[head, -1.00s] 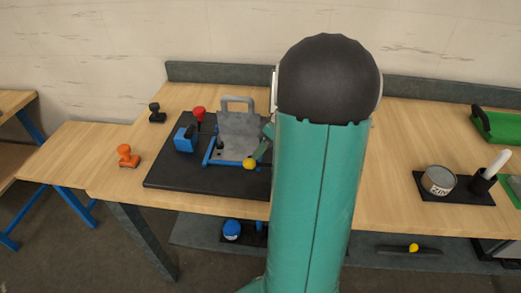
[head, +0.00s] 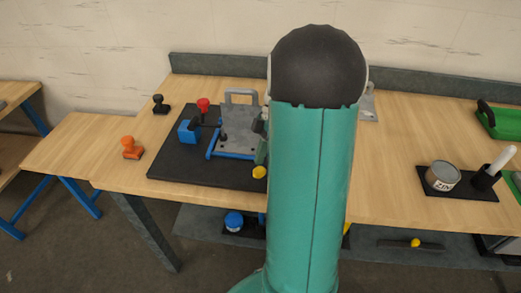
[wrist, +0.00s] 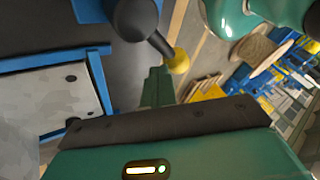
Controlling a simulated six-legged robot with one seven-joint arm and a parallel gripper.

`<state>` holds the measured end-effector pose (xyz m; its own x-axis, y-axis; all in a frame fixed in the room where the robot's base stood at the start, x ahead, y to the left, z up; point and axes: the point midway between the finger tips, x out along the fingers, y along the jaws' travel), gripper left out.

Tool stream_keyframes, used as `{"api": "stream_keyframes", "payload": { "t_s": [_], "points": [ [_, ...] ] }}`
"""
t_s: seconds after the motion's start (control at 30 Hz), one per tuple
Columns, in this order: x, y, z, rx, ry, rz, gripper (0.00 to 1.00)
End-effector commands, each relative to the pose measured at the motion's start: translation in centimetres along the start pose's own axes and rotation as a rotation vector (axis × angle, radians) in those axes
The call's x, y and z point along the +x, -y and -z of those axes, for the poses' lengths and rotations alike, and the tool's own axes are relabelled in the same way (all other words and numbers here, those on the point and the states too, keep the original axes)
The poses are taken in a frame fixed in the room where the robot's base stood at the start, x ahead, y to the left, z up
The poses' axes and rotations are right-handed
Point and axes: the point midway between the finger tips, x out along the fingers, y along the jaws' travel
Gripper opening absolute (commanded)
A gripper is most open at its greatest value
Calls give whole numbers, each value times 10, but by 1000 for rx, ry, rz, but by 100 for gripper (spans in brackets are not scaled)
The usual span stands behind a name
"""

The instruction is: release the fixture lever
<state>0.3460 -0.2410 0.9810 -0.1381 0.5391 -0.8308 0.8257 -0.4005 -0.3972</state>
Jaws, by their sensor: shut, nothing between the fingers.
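The fixture has a blue frame (head: 228,156) and a grey plate (head: 236,133) with an upright handle, on a black mat. A yellow knob (head: 260,172) shows at its front right corner, partly beside my arm. In the wrist view the yellow knob (wrist: 178,61) ends a dark lever rod (wrist: 160,43), and a rounded dark part stands at the rod's other end. My gripper (wrist: 157,85) is shut and empty, with its green fingertips right beside the yellow knob. I cannot tell whether they touch. In the head view my arm hides most of the gripper and the fixture's right side.
A red knob (head: 203,105) and a blue block (head: 188,131) stand at the fixture's left. Black (head: 160,104) and orange (head: 132,147) handled pieces stand further left. A can (head: 442,176) and a white stick (head: 500,160) are at the right. Bare wood lies between.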

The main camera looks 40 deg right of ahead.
Motion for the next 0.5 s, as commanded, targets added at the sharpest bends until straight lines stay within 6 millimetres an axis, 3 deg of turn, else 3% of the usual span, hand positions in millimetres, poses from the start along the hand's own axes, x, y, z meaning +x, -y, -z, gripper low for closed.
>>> {"api": "stream_keyframes", "payload": {
  "t_s": [0.5],
  "points": [
    [8, 24, -7, -362, 174, 172, 0]
  ]
}}
